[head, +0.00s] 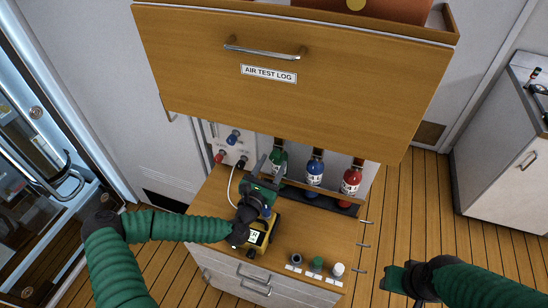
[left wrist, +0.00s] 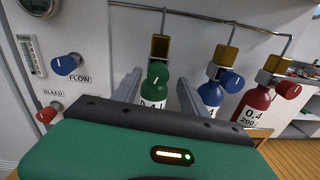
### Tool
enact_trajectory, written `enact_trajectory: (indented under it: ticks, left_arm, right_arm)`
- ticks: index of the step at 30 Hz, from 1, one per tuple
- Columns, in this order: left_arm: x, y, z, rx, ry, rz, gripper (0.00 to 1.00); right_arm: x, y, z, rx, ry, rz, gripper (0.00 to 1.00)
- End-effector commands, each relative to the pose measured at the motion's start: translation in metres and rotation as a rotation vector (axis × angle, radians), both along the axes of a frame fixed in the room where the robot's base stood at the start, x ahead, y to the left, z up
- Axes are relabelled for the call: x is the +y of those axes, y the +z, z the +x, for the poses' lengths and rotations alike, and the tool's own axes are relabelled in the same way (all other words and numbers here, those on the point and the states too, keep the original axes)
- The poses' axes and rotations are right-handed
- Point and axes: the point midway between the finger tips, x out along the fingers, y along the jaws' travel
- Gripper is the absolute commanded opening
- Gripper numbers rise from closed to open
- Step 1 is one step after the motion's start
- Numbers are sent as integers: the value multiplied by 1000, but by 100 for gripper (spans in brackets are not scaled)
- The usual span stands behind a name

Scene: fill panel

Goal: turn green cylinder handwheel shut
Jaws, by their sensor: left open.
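The green cylinder (head: 279,160) stands in the rack at the back of the wooden counter, leftmost of the three cylinders. In the left wrist view its green handwheel (left wrist: 157,73) faces me with a pale mark, below a brass valve body. My left gripper (head: 266,168) is open in front of the green cylinder. In the left wrist view its fingers (left wrist: 158,92) lie either side of the cylinder and handwheel; I see no contact. My right gripper (head: 402,279) is away at the lower right, over the floor; its jaw state is unclear.
Blue (head: 315,173) and red (head: 350,182) cylinders stand right of the green one. A flow knob (left wrist: 67,65) and bleed knob (left wrist: 47,114) are on the left panel. A wooden drawer front (head: 290,70) overhangs the rack. A yellow device (head: 260,240) sits under my left arm.

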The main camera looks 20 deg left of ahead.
Motion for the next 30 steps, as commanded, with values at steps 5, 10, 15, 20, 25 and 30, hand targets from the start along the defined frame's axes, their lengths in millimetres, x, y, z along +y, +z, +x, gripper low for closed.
enact_trajectory:
  ticks: [5,10,15,20,25,30]
  left_arm:
    - [0,0,21,0,0,-1,51]
    - [1,-2,24,1,1,-1,51]
    - [1,-1,23,1,1,0,43]
    - [0,-1,23,0,1,1,22]
    - [1,0,23,-1,1,1,0]
    - [0,0,23,-2,0,2,0]
  right_arm:
    - [0,5,0,0,0,0,36]
    - [0,4,0,1,0,0,36]
    - [0,4,0,0,0,0,36]
    - [0,4,0,0,0,0,36]
    - [0,4,0,0,0,0,36]
    - [0,4,0,0,0,0,36]
